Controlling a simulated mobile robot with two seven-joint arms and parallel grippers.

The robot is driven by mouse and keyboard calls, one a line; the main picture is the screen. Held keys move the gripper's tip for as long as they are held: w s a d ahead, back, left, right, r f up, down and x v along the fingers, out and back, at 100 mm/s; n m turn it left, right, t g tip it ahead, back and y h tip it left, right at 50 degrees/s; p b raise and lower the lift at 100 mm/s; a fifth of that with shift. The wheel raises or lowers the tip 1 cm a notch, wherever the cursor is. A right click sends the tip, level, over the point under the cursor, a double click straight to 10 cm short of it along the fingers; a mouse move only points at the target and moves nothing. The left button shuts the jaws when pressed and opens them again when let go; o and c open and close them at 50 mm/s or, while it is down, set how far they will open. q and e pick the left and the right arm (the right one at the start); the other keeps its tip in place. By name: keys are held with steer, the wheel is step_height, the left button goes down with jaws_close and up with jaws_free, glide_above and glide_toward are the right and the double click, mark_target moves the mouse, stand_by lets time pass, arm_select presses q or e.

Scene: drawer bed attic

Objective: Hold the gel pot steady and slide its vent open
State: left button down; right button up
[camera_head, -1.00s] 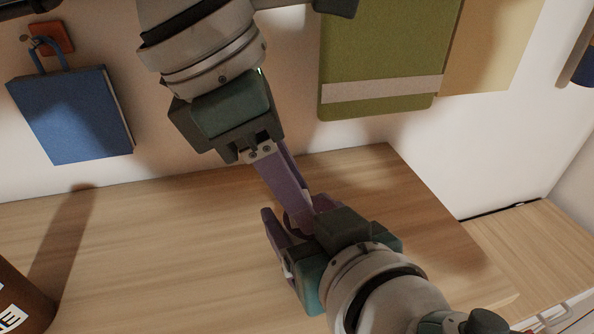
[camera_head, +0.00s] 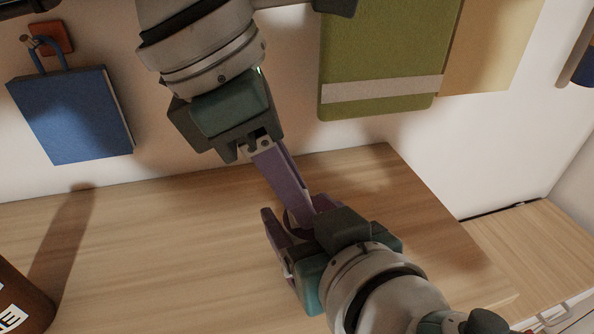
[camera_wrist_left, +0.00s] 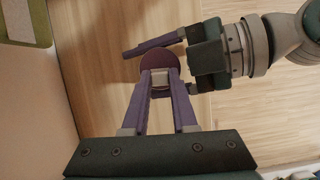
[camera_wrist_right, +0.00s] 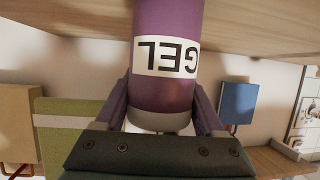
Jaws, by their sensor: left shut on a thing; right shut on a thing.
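The gel pot (camera_wrist_right: 166,75) is a purple cylinder with a white GEL label, which reads upside down in the right wrist view. My right gripper (camera_wrist_right: 165,118) is shut on it, a finger on each side of its body. In the left wrist view, the pot's dark round top (camera_wrist_left: 160,60) lies between the right gripper's fingers. A small pale grey vent piece (camera_wrist_left: 160,76) sits there, and my left gripper (camera_wrist_left: 160,82) is shut on it. In the head view, the left fingers (camera_head: 283,178) reach down to the pot, which is mostly hidden by the right gripper (camera_head: 292,228).
The wooden desk top (camera_head: 160,240) is clear around the grippers. A brown labelled container (camera_head: 20,300) stands at the lower left. A blue book-like item (camera_head: 72,115) hangs on the wall, and a green panel (camera_head: 375,60) is at the back.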

arm_select(q)
steer(key=shift+d, duration=0.15)
stand_by(0.6)
steer(key=shift+w+d, duration=0.2)
steer(key=shift+d, duration=0.4)
steer(key=shift+w+d, duration=0.15)
steer(key=shift+d, duration=0.45)
steer(key=c, duration=1)
jaws_free()
steer(key=shift+o, duration=0.2)
steer(key=v, duration=1.2)
steer(key=shift+a, duration=0.15)
